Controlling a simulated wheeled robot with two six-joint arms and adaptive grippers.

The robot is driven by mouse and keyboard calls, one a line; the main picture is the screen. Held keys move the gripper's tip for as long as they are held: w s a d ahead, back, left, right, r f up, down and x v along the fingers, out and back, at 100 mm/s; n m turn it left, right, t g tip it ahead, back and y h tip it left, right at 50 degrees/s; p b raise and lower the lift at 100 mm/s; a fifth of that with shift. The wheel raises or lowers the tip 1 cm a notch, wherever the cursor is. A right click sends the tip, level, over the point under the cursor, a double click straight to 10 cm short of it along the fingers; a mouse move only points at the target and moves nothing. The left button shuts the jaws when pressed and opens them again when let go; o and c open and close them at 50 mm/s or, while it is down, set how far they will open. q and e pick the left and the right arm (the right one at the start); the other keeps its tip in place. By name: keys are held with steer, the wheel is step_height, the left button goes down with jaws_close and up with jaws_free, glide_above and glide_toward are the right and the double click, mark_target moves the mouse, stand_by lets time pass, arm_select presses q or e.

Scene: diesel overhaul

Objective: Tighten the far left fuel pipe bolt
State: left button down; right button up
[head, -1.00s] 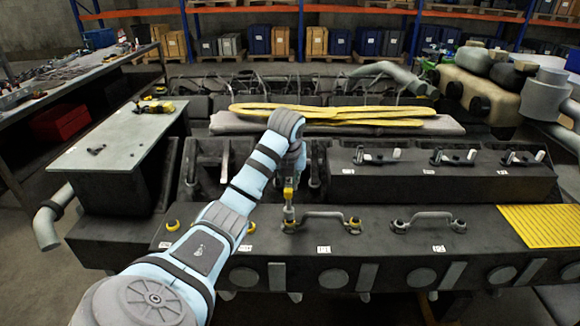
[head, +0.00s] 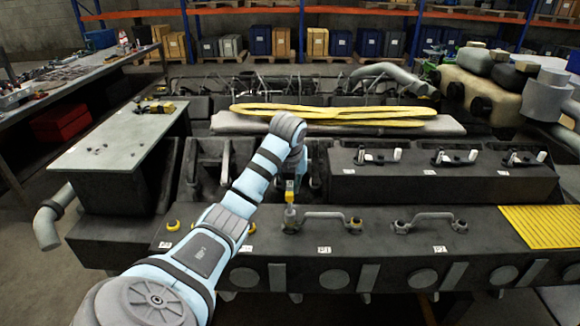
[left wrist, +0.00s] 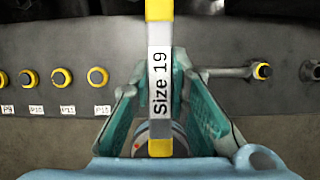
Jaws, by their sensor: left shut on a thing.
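My right gripper is not in view.
A second fuel pipe (head: 430,216), labelled P2, lies to the right on the dark engine block (head: 390,246). A yellow grated plate (head: 540,226) is farther right. Yellow slings (head: 330,112) lie behind. A grey-topped bench (head: 120,136) is at left.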

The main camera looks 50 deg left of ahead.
arm_select(q)
steer(key=m+h, duration=0.1)
steer(key=m, duration=0.2)
steer(key=shift+s+t+p, duration=0.1)
steer(key=shift+t+p, duration=0.25)
steer(key=shift+t, duration=0.05)
steer(key=m+h, duration=0.1)
steer(key=m, duration=0.2)
steer(key=m+h, duration=0.1)
steer(key=m, duration=0.2)
steer(key=shift+f+t, duration=0.1)
steer(key=shift+t, duration=0.2)
steer(key=m+h, duration=0.2)
steer(key=m, duration=0.3)
steer(key=shift+a, duration=0.1)
steer(key=m, duration=0.2)
steer(key=m+g+h, duration=0.1)
steer(key=m, duration=0.1)
steer(key=shift+w+d+f, duration=0.15)
steer(key=shift+w+d, duration=0.05)
steer(key=shift+a, duration=0.1)
